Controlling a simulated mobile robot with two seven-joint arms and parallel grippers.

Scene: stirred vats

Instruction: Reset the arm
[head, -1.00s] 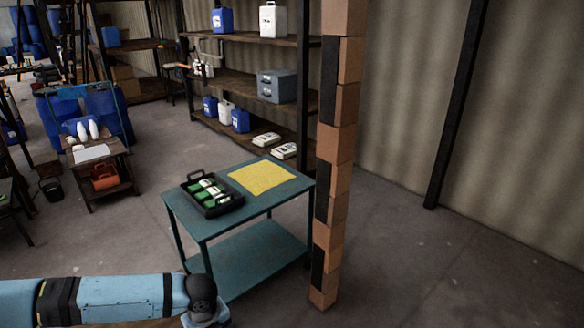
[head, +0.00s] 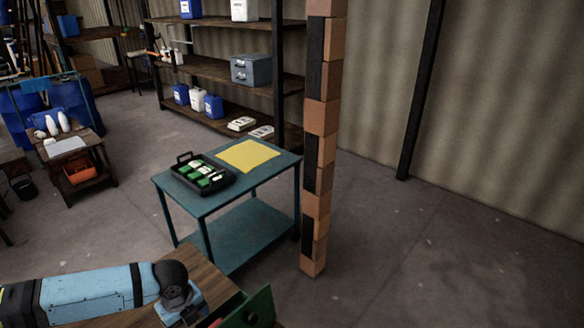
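My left arm (head: 95,292) comes in from the left at the bottom of the head view, light blue with black bands. It ends in a dark rounded wrist joint (head: 172,282) over a wooden table top (head: 205,268). The fingers of my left gripper do not show. My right arm and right gripper are not in view.
A green object (head: 258,306) is cut off by the bottom edge beside the wrist. Ahead stands a teal table (head: 206,206) with a black tray (head: 181,180) of green-and-white items and a yellow cloth (head: 248,155). A brick pillar (head: 320,150) stands right of it. Open floor lies further right.

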